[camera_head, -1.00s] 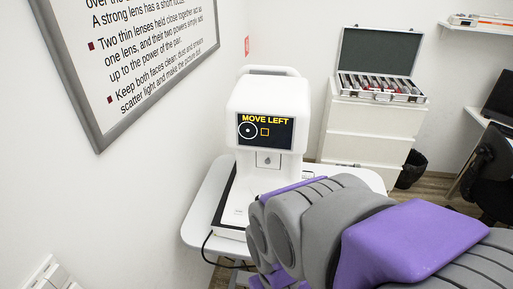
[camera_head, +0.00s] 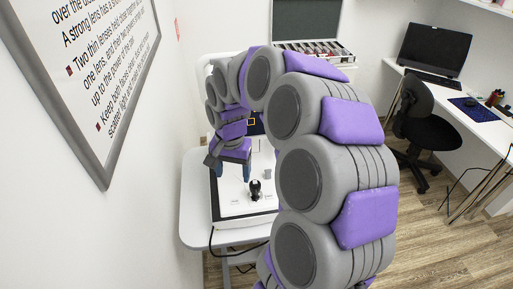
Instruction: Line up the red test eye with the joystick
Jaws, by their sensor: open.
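The joystick (camera_head: 255,190) is a small black knob upright on the white base of the eye-test machine (camera_head: 237,208). My gripper (camera_head: 233,176) hangs above the base, to the left of the joystick in the picture. Its two fingers point down, apart and with nothing between them. My arm hides most of the machine's head and screen (camera_head: 257,129). No red test eye can be made out.
The machine stands on a white table (camera_head: 194,205) beside the wall with a framed poster (camera_head: 100,60). A lens case (camera_head: 310,45) is behind. A desk with a monitor (camera_head: 435,50) and a black chair (camera_head: 425,120) stand at the right. Wooden floor is open at the right.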

